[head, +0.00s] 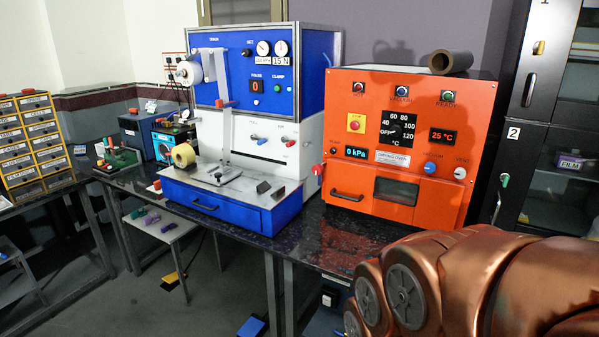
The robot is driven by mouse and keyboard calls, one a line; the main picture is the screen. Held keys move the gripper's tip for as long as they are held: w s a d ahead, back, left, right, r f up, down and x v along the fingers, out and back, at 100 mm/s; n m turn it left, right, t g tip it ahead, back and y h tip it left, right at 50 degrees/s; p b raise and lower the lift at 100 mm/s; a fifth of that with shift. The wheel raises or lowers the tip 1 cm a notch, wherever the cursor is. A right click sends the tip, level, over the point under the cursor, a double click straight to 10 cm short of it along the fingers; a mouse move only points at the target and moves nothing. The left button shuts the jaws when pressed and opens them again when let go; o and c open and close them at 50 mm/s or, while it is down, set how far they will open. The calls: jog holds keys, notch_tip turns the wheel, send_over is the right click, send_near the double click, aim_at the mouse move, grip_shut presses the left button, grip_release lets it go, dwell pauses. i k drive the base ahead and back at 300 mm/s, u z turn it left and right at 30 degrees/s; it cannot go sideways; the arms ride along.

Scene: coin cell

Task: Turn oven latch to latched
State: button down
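The orange oven (408,147) stands on the dark bench right of centre, its front facing me. Its lower front has a dark window (395,191) and a black bar handle (347,196) at the left; the door looks closed. A red knob with a pale base (318,169) sits at the oven's left edge, beside the blue machine. I cannot tell whether this is the latch or which way it is set. My copper-coloured arm fills the lower right, in front of the oven's lower right side. My gripper is not in view.
A blue and white machine (248,140) stands close left of the oven. A black cabinet (545,180) with glass doors is at the right. A dark roll (450,62) lies on the oven. Bare bench top (330,235) shows in front of the oven.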

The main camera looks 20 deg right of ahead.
aim_at(317, 170)
jog(key=u, duration=0.05)
jog(key=k, duration=0.5)
jog(key=z, duration=1.2)
jog(key=i, duration=1)
jog(key=u, duration=2.6)
jog(key=i, duration=0.5)
jog(key=z, duration=0.05)
